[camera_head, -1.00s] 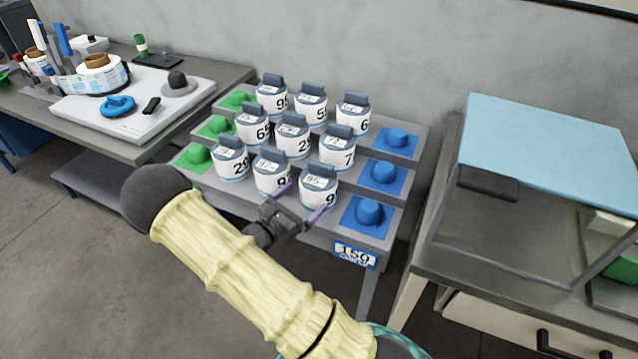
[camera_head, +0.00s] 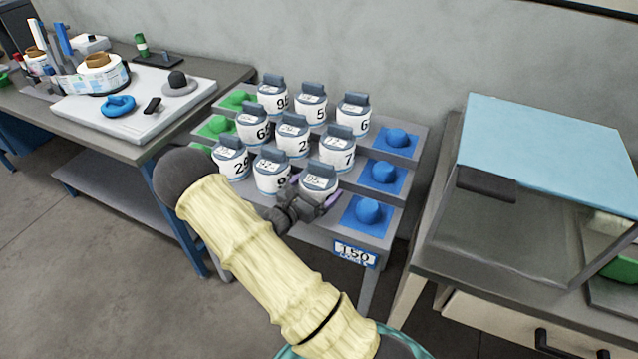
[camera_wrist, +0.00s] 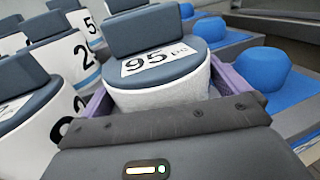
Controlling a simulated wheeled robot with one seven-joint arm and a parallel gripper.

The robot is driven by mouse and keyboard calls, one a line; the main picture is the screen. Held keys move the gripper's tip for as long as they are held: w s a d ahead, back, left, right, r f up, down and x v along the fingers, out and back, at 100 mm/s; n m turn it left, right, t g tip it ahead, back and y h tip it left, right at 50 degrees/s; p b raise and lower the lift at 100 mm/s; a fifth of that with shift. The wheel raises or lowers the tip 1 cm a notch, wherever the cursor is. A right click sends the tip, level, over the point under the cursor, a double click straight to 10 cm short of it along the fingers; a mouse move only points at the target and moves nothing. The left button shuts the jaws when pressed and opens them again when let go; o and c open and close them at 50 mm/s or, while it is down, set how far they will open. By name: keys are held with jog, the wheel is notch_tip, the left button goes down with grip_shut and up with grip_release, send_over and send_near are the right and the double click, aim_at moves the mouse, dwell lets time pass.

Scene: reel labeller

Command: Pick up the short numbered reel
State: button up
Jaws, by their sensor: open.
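Several white reels with grey-blue caps and black numbers stand in rows on a stepped grey rack (camera_head: 385,228). The front-right reel (camera_head: 318,180) carries a label reading 95; in the wrist view this reel (camera_wrist: 158,70) fills the middle, its top block upright. My gripper (camera_head: 312,200) is open at this reel, one purple finger on each side of it; the fingers (camera_wrist: 165,95) also show beside it in the wrist view. I cannot tell whether they touch it. The rack's front plate (camera_head: 356,252) reads 150. The gripper hides the reel's lower front.
Neighbouring reels (camera_head: 271,172) stand close on the left. Blue pads with round knobs (camera_head: 368,212) line the rack's right side, green ones (camera_head: 218,126) its left. A glass-fronted case (camera_head: 550,190) stands right; a cluttered bench (camera_head: 200,92) stands left.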

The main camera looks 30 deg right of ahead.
aim_at(317, 178)
jog(key=shift+c, duration=0.2)
jog(key=c, duration=0.8)
jog(key=shift+o, duration=0.2)
notch_tip(317, 178, up, 10)
jog(key=shift+r, duration=0.1)
dwell(0.4)
